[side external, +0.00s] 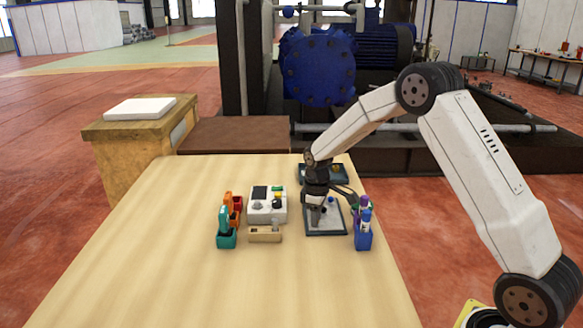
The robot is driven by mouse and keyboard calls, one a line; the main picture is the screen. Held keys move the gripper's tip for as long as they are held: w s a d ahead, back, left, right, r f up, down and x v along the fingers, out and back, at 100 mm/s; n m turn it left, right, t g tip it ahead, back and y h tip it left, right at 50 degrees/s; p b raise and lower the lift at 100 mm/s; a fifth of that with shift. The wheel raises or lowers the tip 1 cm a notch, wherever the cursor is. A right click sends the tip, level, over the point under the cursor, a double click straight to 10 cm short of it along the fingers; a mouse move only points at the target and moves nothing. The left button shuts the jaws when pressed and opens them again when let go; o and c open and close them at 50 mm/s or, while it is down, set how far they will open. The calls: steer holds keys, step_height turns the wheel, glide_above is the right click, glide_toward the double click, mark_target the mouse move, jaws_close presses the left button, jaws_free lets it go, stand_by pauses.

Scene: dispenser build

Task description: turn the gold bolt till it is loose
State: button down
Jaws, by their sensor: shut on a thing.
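My gripper (318,203) points down over the front dark-rimmed tray (342,232), at the right of the wooden table. It is shut on a small grey piece (315,216), which shows just below the fingers. The piece is too small to name. I cannot make out the gold bolt for certain; it may be hidden by my gripper or too small to see. A white box (258,213) with a dark panel, a grey knob and small yellow and green parts stands left of my gripper, apart from it.
A teal holder (226,240) and orange-red holders stand left of the white box. A wooden block (265,235) lies in front of it. A blue holder (363,240) with purple-topped items stands close right of the tray. Another dark tray (342,179) lies behind. The table's front left is clear.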

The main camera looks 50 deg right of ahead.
steer(key=n, duration=0.3)
steer(key=shift+r+n, duration=0.1)
steer(key=shift+n, duration=0.2)
stand_by(0.4)
steer(key=c, duration=0.5)
jaws_free()
steer(key=shift+c, duration=0.2)
steer(key=shift+r, duration=3.9)
